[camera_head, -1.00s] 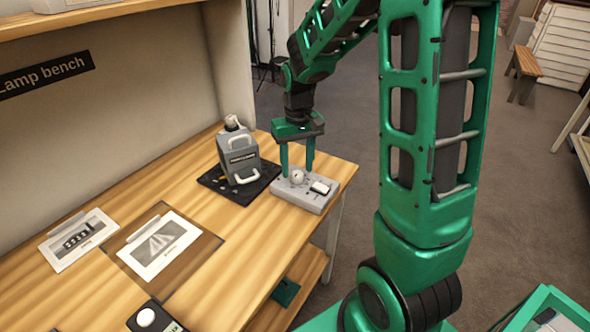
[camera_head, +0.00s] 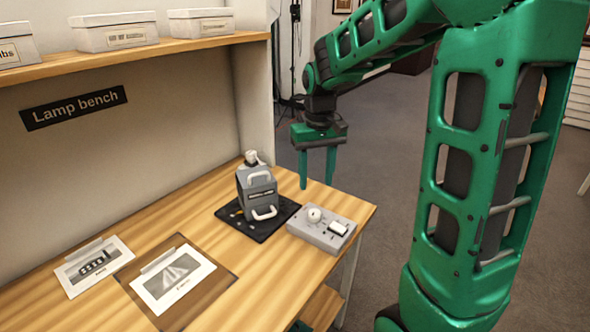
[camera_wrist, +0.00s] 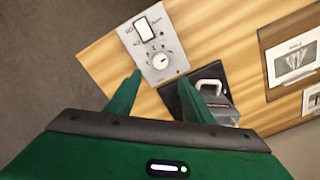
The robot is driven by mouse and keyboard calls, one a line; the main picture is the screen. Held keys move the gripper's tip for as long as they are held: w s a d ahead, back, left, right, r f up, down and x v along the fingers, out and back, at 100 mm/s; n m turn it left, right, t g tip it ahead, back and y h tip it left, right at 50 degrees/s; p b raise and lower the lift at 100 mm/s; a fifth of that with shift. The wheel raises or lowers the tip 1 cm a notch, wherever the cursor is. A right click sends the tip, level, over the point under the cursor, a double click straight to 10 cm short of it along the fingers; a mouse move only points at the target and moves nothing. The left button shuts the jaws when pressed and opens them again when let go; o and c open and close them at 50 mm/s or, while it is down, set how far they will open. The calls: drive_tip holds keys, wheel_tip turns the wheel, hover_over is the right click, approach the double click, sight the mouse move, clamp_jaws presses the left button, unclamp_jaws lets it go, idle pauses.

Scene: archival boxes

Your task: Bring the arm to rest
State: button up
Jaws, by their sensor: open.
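My gripper (camera_head: 317,184) is open and empty, with both fingers pointing down. It hangs in the air above the grey control box (camera_head: 322,230), which has a round knob and a white rocker switch and sits at the bench's right end. In the wrist view my gripper (camera_wrist: 163,88) shows its two fingers apart with nothing between them, and the control box (camera_wrist: 151,44) lies beyond the fingertips. My arm reaches in from the right, bent, with its forearm raised.
The grey lamp unit (camera_head: 257,190) with handles stands on a black mat (camera_head: 230,216) left of the control box. Two picture cards (camera_head: 93,266) (camera_head: 173,279) lie on the wooden bench (camera_head: 225,300). A shelf (camera_head: 150,53) above carries white boxes (camera_head: 115,31). Open floor lies to the right.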

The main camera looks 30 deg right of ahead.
drive_tip(key=s+d+m, duration=0.2)
drive_tip(key=s, duration=1.1)
drive_tip(key=s+d+m, duration=0.2)
drive_tip(key=s, duration=1.1)
drive_tip(key=shift+s+d+f, duration=0.3)
drive_tip(key=shift+s+f, duration=0.05)
drive_tip(key=shift+f, duration=0.05)
drive_tip(key=shift+w+f, duration=0.25)
drive_tip(key=shift+w, duration=0.4)
